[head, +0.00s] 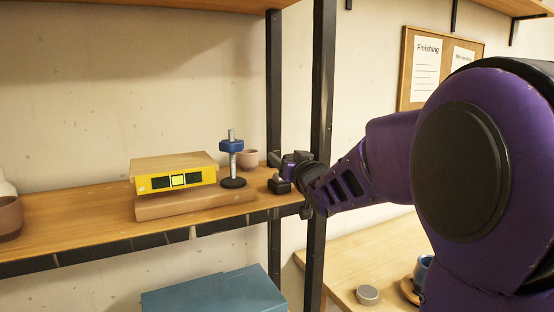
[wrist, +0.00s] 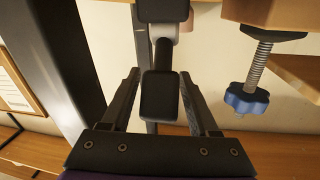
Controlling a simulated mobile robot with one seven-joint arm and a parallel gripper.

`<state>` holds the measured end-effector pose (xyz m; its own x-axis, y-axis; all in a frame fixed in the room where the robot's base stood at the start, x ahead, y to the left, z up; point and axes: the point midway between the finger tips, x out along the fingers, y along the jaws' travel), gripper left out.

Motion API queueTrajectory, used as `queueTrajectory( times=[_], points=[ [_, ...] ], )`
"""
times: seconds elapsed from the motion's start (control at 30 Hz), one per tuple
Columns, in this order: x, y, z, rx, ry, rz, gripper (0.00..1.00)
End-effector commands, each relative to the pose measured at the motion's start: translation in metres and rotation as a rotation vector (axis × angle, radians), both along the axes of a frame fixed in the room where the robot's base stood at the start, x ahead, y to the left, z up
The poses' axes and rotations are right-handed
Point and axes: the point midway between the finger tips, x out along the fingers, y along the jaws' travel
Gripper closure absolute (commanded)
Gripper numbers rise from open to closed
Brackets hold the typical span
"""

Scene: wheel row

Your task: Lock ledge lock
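A dark block-shaped fitting, seemingly the ledge lock (head: 279,185), sits at the shelf's right end beside the black upright. In the wrist view its parts show as a dark upper block, a short round neck and a dark rectangular end piece (wrist: 160,96). My gripper (head: 290,171) is at this fitting. In the wrist view my gripper (wrist: 160,84) has its fingers apart, one on each side of the end piece. A gap shows on the left; contact on the right cannot be told. My arm and fingers partly hide the fitting in the head view.
A threaded post with a blue knob (head: 231,146) stands left of my gripper; the knob also shows in the wrist view (wrist: 247,99). A pink cup (head: 248,159) is behind. A yellow box (head: 160,184) rests on a brown slab (head: 195,203). The black upright (head: 322,90) stands close by.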

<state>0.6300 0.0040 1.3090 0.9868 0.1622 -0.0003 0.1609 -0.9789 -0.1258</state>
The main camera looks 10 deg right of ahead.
Motion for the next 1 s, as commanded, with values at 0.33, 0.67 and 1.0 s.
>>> queueTrajectory(
  times=[0.33,0.67,1.0],
  points=[
    [0.0000,0.0002,0.0001,0.000,0.000,0.000,1.00],
    [0.0001,0.0002,0.0003,0.000,-0.001,0.000,1.00],
    [0.0001,0.0002,0.0005,0.000,-0.001,0.000,1.00]
  ],
)
